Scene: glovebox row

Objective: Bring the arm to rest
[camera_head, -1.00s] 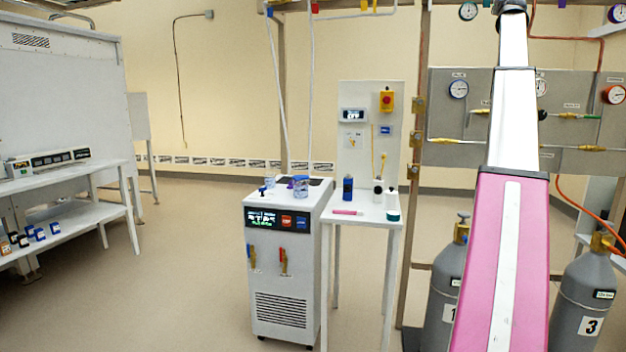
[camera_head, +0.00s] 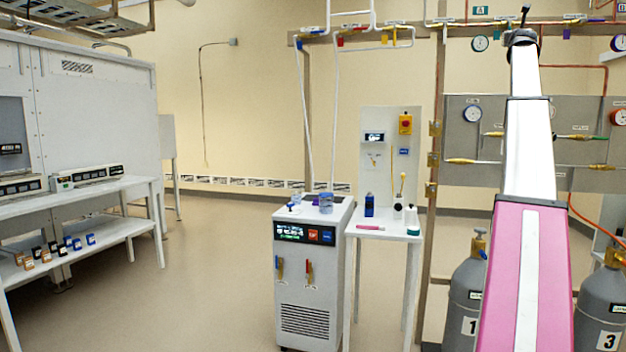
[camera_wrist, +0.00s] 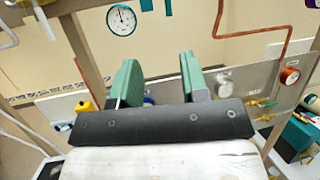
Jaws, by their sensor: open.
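My gripper shows in the wrist view (camera_wrist: 158,85). Its two green fingers stand apart with nothing between them. Beyond the fingers are the beige wall and a grey gauge panel (camera_wrist: 285,88), clear of the fingertips. In the head view my pink and white arm reaches up and away on the right side, with its dark end near the top. The fingers themselves cannot be made out in the head view.
A white chiller cabinet (camera_head: 308,292) with jars on top stands beside a small white table (camera_head: 385,234) with bottles. Grey gas cylinders (camera_head: 467,293) (camera_head: 602,305) stand either side of my arm. Shelved benches (camera_head: 90,197) are at left. The floor (camera_head: 205,285) between is clear.

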